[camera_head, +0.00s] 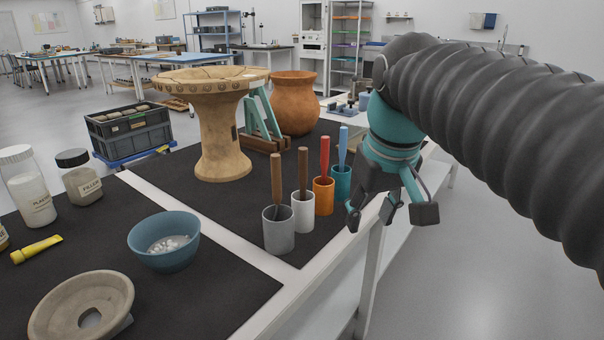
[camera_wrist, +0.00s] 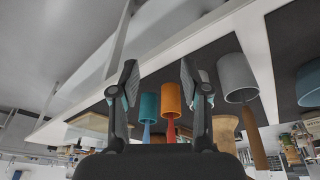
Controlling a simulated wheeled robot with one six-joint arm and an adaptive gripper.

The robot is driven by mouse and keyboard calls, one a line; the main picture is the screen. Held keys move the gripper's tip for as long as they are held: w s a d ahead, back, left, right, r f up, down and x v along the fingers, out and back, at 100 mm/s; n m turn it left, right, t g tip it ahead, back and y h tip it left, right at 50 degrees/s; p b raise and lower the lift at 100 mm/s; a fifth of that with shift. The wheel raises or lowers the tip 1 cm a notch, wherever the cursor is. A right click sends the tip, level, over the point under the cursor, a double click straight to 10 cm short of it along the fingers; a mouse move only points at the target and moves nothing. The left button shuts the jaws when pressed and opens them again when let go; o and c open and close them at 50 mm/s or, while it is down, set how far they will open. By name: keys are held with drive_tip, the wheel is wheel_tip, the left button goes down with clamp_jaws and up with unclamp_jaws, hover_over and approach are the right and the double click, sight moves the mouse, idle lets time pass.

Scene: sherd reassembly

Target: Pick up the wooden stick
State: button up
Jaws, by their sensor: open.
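Two brown wooden sticks stand upright in cups near the front edge of the dark-topped table. One wooden stick (camera_head: 276,180) is in a grey cup (camera_head: 278,232), the other wooden stick (camera_head: 303,170) in a white cup (camera_head: 302,213). My gripper (camera_head: 390,212) is open and empty, to the right of the cups and beyond the table edge. In the wrist view, my gripper (camera_wrist: 160,80) has its fingers apart, with the grey cup (camera_wrist: 236,78) and its stick (camera_wrist: 256,148) to the right. The white cup is mostly hidden behind the right finger there.
An orange cup (camera_head: 323,197) holds a red stick (camera_head: 325,155); a teal cup (camera_head: 341,183) holds a blue stick (camera_head: 343,143). A large clay stand (camera_head: 220,130) and an orange pot (camera_head: 295,105) stand behind. A blue bowl (camera_head: 164,243) is at left.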

drive_tip(key=w+a+r+n+g+p, duration=0.1)
drive_tip(key=w+a+r+n, duration=0.1)
drive_tip(key=w+a+r, duration=0.5)
wheel_tip(320, 180, up, 6)
drive_tip(key=r+n+g+p, duration=0.1)
drive_tip(key=n+g+p, duration=0.1)
hover_over(303, 183)
drive_tip(key=shift+w+d+f, duration=0.25)
drive_tip(key=shift+a+b, duration=0.15)
drive_tip(key=shift+b, duration=0.15)
drive_tip(key=shift+f, duration=0.4)
wheel_tip(303, 183, down, 13)
drive_tip(key=b, duration=0.4)
drive_tip(key=shift+w+a+r+b, duration=0.1)
drive_tip(key=shift+b, duration=0.2)
drive_tip(key=shift+c, duration=0.2)
clamp_jaws()
